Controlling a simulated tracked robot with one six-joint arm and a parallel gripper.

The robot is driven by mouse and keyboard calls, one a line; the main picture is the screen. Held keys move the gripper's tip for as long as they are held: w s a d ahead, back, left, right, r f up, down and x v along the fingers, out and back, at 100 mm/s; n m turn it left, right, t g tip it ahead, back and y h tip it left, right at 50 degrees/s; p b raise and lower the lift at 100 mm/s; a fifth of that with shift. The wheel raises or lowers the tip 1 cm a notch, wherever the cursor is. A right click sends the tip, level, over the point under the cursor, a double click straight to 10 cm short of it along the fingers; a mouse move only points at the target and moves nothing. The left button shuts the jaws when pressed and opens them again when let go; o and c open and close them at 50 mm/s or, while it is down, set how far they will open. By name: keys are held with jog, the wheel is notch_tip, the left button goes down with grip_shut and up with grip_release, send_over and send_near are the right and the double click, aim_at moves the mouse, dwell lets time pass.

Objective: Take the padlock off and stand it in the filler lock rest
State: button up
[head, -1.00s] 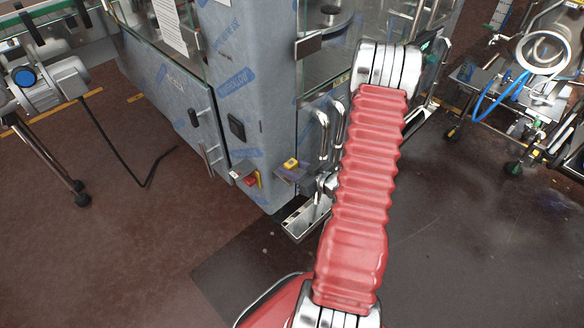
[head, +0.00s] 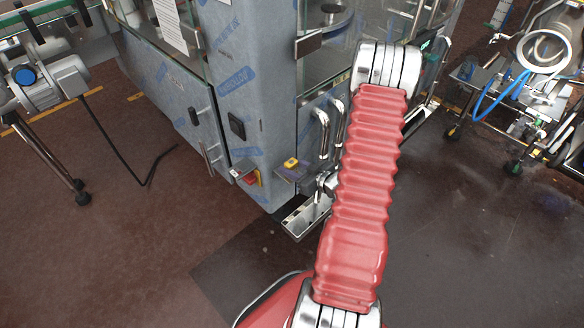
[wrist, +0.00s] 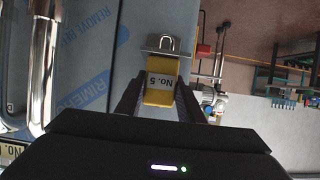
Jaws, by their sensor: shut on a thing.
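A yellow padlock (wrist: 161,85) with a white "No. 5" label is between the two dark fingers of my gripper (wrist: 158,100) in the wrist view. The fingers are shut on its body. Its metal shackle points away from my gripper, at a small metal plate (wrist: 152,52) beside the film-covered panel. I cannot tell whether the shackle is still through that plate. In the head view my arm hides most of my gripper. A narrow metal tray with dark slots (head: 296,226) sits low at the filler's corner; it may be the lock rest.
The film-wrapped filler cabinet (head: 232,75) has chrome handles (head: 322,132) close to my arm. A red switch (head: 251,180) is on its lower corner. A conveyor motor (head: 70,75) stands left, a trolley with a blue hose (head: 490,97) right. The front floor is clear.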

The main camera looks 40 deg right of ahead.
jog(key=shift+s+f, duration=0.1)
jog(key=shift+f, duration=0.05)
jog(key=o, duration=1.2)
jog(key=shift+o, duration=0.2)
jog(key=v, duration=1.3)
jog(key=shift+s+r, duration=0.2)
jog(key=shift+s, duration=0.05)
jog(key=shift+d, duration=0.1)
